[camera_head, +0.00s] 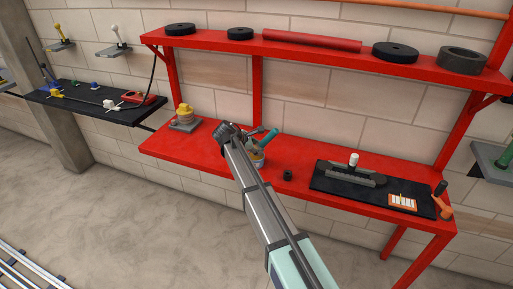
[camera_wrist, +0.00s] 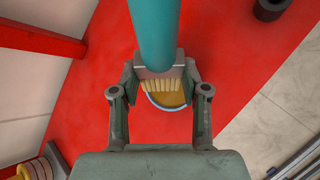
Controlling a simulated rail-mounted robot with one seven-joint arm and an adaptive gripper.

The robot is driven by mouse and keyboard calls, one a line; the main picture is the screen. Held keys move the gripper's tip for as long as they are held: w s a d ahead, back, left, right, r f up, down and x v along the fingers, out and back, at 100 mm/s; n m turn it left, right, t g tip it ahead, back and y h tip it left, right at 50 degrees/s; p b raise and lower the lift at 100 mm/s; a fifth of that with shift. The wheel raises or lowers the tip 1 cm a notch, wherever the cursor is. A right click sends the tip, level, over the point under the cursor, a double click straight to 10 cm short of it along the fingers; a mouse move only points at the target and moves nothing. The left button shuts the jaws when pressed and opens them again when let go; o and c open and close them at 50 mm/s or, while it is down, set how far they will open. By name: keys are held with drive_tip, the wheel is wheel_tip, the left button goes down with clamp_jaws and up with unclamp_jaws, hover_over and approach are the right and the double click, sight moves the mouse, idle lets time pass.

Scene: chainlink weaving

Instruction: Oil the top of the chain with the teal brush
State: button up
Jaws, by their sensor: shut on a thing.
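The teal brush shows in the head view (camera_head: 269,136) and in the wrist view (camera_wrist: 154,35), where its bristles point down into a small cup (camera_wrist: 150,108) with yellow-brown oil. My gripper (camera_wrist: 160,76) is shut on the brush near its ferrule, one finger on each side. In the head view my gripper (camera_head: 260,133) is above the cup (camera_head: 258,161) on the red bench, partly hidden by my arm. A dark grey piece that looks like the chain (camera_head: 350,179) lies on a black mat (camera_head: 328,187) to the right, apart from the brush.
A small dark cylinder (camera_head: 287,175) stands between cup and mat. A yellow item (camera_head: 184,116) stands left. The red shelf (camera_head: 330,53) overhangs the bench.

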drive_tip(key=shift+f, duration=0.5)
idle(0.8)
drive_tip(key=shift+r+p, duration=2)
drive_tip(key=shift+r, duration=1.55)
